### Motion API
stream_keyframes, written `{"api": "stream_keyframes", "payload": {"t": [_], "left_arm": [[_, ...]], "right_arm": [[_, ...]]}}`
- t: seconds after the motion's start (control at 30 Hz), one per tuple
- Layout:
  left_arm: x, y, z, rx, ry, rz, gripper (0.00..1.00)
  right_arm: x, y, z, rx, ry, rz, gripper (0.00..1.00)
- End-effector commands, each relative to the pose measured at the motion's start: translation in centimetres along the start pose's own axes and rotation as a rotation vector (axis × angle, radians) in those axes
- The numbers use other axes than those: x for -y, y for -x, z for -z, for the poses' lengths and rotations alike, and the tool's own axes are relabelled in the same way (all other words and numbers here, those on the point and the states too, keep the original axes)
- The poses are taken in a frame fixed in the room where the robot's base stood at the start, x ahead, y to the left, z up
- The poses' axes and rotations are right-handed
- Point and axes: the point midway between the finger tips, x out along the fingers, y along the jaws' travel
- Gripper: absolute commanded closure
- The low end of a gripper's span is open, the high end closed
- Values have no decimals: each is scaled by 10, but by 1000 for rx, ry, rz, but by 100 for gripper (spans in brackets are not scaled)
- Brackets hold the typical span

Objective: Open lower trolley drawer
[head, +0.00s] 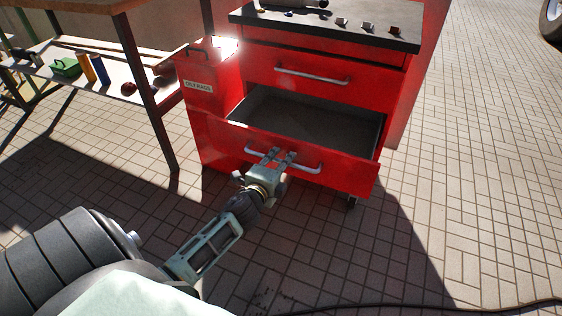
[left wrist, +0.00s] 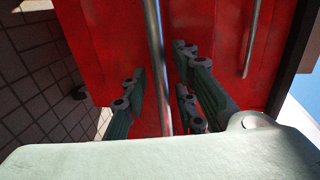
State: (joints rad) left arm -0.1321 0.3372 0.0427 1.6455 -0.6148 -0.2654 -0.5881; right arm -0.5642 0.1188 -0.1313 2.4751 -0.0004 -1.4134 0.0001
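The red trolley (head: 395,75) stands in the middle of the head view. Its lower drawer (head: 345,168) is pulled well out, and its grey inside shows bare. A metal bar handle (head: 305,168) runs across the drawer front. My left gripper (head: 281,156) is at this handle. In the left wrist view the handle bar (left wrist: 154,40) passes between the two spread fingers, with gaps visible on both sides. The left gripper is open around the bar. The upper drawer is shut, with its own handle (head: 312,76). My right gripper is not in view.
A workbench with a lower shelf (head: 120,83) stands at left, carrying a green box (head: 66,67) and cans. A red oily-rags bin (head: 210,95) is beside the trolley. A dark cable (head: 430,308) crosses the paving in front. The floor at right is mostly clear.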

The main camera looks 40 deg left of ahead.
Motion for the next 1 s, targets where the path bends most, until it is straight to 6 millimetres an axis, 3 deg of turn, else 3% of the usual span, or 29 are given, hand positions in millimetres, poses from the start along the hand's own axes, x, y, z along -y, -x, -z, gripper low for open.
{"api": "stream_keyframes", "payload": {"t": [0.27,0.43,0.8,1.0], "left_arm": [[1,0,0,0,0,2,71],[0,11,0,0,0,1,71],[-1,83,0,0,2,-2,71],[0,110,0,1,1,0,71]], "right_arm": [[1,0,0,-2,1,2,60],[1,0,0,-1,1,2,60],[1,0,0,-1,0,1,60],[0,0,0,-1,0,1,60]]}}
